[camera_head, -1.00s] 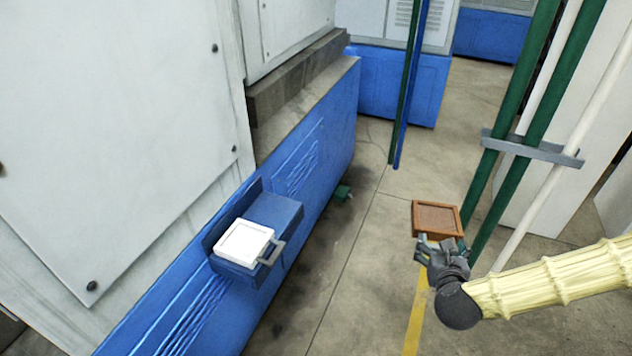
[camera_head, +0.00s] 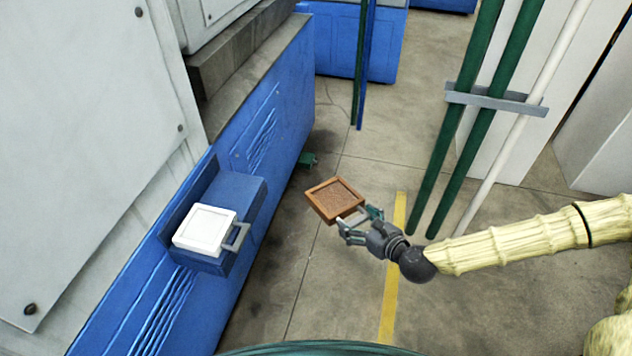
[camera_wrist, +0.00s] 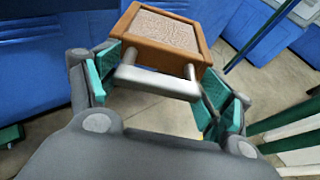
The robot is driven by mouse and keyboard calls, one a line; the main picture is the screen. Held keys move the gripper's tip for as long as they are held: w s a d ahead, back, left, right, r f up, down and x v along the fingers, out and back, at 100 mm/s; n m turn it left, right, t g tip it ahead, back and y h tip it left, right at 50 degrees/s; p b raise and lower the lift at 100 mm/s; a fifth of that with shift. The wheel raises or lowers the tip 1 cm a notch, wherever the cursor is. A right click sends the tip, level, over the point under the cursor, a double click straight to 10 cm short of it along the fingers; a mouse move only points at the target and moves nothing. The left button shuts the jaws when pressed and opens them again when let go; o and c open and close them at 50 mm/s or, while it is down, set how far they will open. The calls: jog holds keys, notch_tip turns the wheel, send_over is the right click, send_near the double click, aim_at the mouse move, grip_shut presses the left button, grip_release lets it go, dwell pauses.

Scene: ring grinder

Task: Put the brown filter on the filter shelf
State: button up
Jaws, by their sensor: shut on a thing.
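The brown filter (camera_head: 335,198) is a square block with a brown frame, a textured top face and a grey handle. My gripper (camera_head: 356,222) is shut on its handle and holds it in the air above the floor, right of the blue machine. The wrist view shows the filter (camera_wrist: 165,35) ahead, its handle between the green fingertips of my gripper (camera_wrist: 160,90). The filter shelf (camera_head: 236,190) is a blue ledge on the machine's side, left of the filter. A white filter (camera_head: 206,230) with a grey handle lies on its near part. The far part of the shelf is bare.
The blue machine base (camera_head: 255,135) and grey panels (camera_head: 80,120) stand at the left. Green pipes (camera_head: 465,110) and a white pipe (camera_head: 525,115) rise at the right, behind my arm. The floor between shelf and filter is clear.

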jog(key=s+a+f+n+g+y, duration=0.1)
jog(key=a+n+g+y, duration=0.1)
jog(key=y, duration=0.1)
jog(key=shift+s+a+f+n+b, duration=0.1)
jog(key=shift+s+f+n+b, duration=0.25)
jog(key=shift+s+n+b, duration=0.05)
jog(key=shift+s+a+n+g+y, duration=0.3)
jog(key=shift+a+n+g+y, duration=0.2)
jog(key=shift+a+n, duration=0.15)
jog(key=shift+w+a+r+n+g+y+b, duration=0.3)
jog(key=shift+a+r+n+g+y+b, duration=0.15)
jog(key=shift+a+r+n+g, duration=0.4)
jog(key=shift+w+a+r+n+g+y+b, duration=0.3)
jog(key=shift+a+r+n+g+y, duration=0.2)
jog(key=shift+a+r, duration=0.45)
jog(key=shift+w+a+r+n+g+y+b, duration=0.35)
jog(key=shift+a+r+n+g, duration=0.35)
jog(key=shift+a, duration=0.45)
notch_tip(320, 180, up, 8)
jog(key=b, duration=0.2)
send_over(320, 207)
jog(key=a, duration=0.1)
jog(key=f+b+x, duration=0.1)
jog(key=b+x, duration=0.5)
jog(key=x, duration=1.1)
jog(key=shift+f, duration=0.45)
jog(key=shift+f+b, duration=0.1)
jog(key=shift+b, duration=0.2)
